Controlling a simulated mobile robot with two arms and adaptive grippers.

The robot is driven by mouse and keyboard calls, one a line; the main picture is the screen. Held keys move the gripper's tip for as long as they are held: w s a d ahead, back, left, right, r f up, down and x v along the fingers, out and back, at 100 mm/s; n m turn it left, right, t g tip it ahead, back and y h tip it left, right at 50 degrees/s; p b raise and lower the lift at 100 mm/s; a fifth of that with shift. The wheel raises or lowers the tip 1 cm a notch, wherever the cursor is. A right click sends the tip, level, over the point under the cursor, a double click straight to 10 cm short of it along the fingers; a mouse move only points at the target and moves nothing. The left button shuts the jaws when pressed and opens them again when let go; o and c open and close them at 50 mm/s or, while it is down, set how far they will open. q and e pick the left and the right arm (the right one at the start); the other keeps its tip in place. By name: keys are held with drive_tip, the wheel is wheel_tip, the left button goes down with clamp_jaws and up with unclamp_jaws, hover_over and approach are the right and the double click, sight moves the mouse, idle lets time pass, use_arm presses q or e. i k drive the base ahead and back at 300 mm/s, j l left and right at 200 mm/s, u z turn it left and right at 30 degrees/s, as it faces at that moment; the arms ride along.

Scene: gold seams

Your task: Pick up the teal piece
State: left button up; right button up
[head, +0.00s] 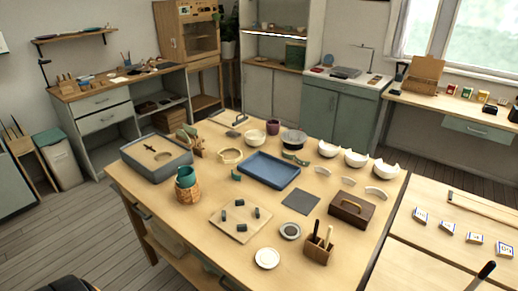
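Several teal things lie on the wooden table (150,190), and I cannot tell which one is meant. A small teal piece (236,175) lies left of the blue tray (268,183). A longer curved teal-green piece (295,158) lies behind the tray's right end. Several dark teal pieces (240,227) stand on a pale board (224,229) near the front. A teal cup or vessel (186,174) sits in a wicker holder (188,195) at the left. Neither of my grippers shows in the head view.
White broken bowls (384,169) and pale curved shards stand at the right rear. A grey bin (148,165) is at the left; a brown box (351,209) and wooden tool holder (318,250) are at the right. The front left tabletop is clear.

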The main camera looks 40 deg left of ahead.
sight(236, 177)
drive_tip(key=u, duration=1.35)
